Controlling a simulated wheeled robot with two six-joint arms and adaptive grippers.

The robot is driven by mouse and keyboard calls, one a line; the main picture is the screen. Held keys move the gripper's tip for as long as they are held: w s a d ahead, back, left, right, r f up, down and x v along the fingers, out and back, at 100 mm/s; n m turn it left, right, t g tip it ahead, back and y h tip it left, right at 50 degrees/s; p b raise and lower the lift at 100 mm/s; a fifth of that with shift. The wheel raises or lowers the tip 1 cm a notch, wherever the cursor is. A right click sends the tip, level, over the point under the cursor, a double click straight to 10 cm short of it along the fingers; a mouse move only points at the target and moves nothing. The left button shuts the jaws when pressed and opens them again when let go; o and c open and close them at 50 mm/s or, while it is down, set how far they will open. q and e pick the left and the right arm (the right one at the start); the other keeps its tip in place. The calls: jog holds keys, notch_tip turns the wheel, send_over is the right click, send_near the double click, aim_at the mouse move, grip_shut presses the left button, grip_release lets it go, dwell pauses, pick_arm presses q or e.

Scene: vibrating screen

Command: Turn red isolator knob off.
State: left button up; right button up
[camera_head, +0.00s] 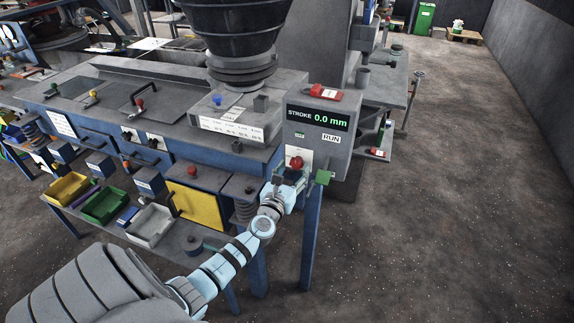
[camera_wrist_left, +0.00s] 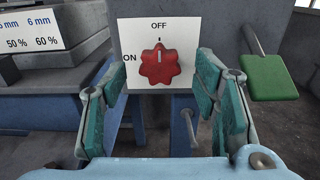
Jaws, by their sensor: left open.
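The red isolator knob (camera_head: 296,162) is on the front of the grey control box (camera_head: 345,140). In the left wrist view the lobed red knob (camera_wrist_left: 160,67) sits on a white plate (camera_wrist_left: 190,30) marked OFF at the top and ON at the left. The white line on the knob points up towards OFF. My left gripper (camera_head: 291,176) is just in front of the knob, and its open fingers (camera_wrist_left: 158,72) show left and right of it with gaps. I cannot tell how deep the fingertips reach. My right gripper is not in view.
The display (camera_head: 318,117) reads STROKE 0.0 mm, with a RUN label below. A green part (camera_head: 323,177) hangs close to the right of my left gripper. Coloured bins (camera_head: 105,205) stand on a lower shelf at the left. The floor at the right is clear.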

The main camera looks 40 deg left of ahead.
pick_arm(q)
jog(key=v, duration=1)
jog(key=shift+s, duration=0.1)
